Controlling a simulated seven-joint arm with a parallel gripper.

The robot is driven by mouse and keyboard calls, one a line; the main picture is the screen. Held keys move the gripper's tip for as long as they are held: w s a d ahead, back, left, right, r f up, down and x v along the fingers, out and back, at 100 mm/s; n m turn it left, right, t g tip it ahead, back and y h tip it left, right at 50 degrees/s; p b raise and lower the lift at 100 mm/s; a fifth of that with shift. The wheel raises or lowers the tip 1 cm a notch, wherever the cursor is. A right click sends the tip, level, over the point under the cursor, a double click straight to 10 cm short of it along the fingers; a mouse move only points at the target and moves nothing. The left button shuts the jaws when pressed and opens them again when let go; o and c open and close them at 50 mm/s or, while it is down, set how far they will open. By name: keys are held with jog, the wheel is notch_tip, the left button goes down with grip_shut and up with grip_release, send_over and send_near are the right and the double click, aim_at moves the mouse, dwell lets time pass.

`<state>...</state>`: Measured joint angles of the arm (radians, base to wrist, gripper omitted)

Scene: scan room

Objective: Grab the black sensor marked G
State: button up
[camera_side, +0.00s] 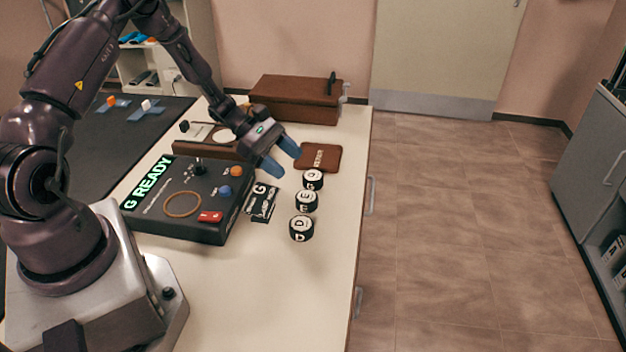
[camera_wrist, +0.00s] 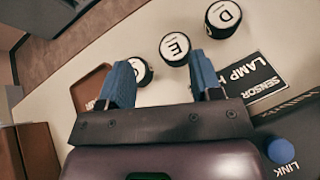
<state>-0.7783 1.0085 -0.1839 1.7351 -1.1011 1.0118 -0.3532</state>
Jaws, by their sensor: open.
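Three black round sensors with white lettered tops stand in a row on the pale table. The far one (camera_side: 313,179) seems to bear a G, but its letter is small; in the wrist view this sensor (camera_wrist: 138,70) is partly hidden by the left finger. The middle sensor (camera_side: 306,201) is marked E and shows in the wrist view (camera_wrist: 174,49). The near sensor (camera_side: 302,229) is marked D and also shows there (camera_wrist: 223,18). My gripper (camera_side: 281,160) is open and empty, its blue fingers (camera_wrist: 158,72) above the table, up and left of the far sensor.
A black console (camera_side: 185,222) reading "G READY" lies left of the sensors. A lamp and sensor card (camera_side: 262,202) lies between. A brown tray (camera_side: 320,156) and brown case (camera_side: 295,98) are behind. The table's right edge is close; its front is clear.

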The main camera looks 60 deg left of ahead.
aim_at(312, 175)
jog(key=w+n+t, duration=0.1)
jog(key=w+a+f+n+t, duration=0.1)
jog(key=w+n, duration=0.1)
jog(key=w+a+f+n+t, duration=0.1)
jog(key=shift+w+a, duration=0.1)
jog(key=shift+w, duration=0.3)
jog(key=shift+f, duration=0.65)
notch_tip(312, 175, down, 3)
jog(key=shift+r, duration=0.1)
jog(key=shift+x, duration=1.5)
jog(key=shift+c, duration=0.2)
jog(key=c, duration=0.6)
